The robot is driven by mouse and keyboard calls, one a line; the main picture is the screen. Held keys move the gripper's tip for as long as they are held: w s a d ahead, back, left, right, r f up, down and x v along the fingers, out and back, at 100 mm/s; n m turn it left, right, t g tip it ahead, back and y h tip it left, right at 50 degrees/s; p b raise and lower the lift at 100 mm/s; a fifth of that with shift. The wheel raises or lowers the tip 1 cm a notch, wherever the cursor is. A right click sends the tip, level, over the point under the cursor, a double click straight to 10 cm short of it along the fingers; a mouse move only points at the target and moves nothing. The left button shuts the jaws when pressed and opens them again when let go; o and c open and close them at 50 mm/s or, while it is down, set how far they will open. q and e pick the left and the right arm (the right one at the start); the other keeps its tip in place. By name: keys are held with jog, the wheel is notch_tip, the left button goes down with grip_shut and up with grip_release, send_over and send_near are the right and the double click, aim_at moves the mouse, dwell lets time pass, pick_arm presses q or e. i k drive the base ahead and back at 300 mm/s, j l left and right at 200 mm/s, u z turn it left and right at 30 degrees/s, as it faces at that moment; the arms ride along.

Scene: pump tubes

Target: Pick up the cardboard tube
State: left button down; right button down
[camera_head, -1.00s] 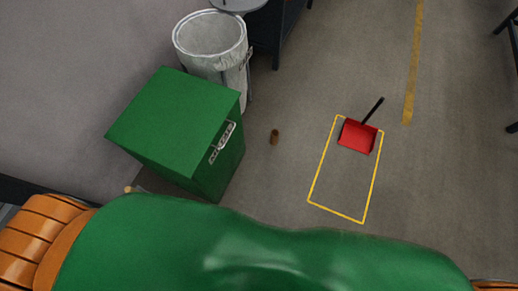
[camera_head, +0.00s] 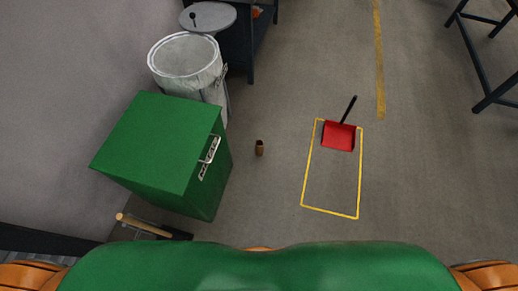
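A small brown tube (camera_head: 259,148) stands or lies on the grey floor near the middle of the view; it looks like the cardboard tube, but it is too small to read its details. It sits between the green box and the yellow floor outline, touching neither. Neither of my grippers shows. Only my green body and orange shoulder parts fill the bottom edge.
A green box (camera_head: 155,145) with a handle stands left, with a metal bin (camera_head: 187,62) behind it. A red dustpan (camera_head: 339,136) lies in a yellow floor outline (camera_head: 303,180). A wooden-handled tool (camera_head: 143,225) lies lower left. The floor around the tube is clear.

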aim_at(259, 144)
jog(key=i+l+u, duration=0.3)
jog(key=i+l, duration=0.15)
jog(key=l, duration=0.25)
jog(key=i+l+u, duration=0.2)
jog(key=i+l, duration=0.05)
jog(key=l, duration=0.1)
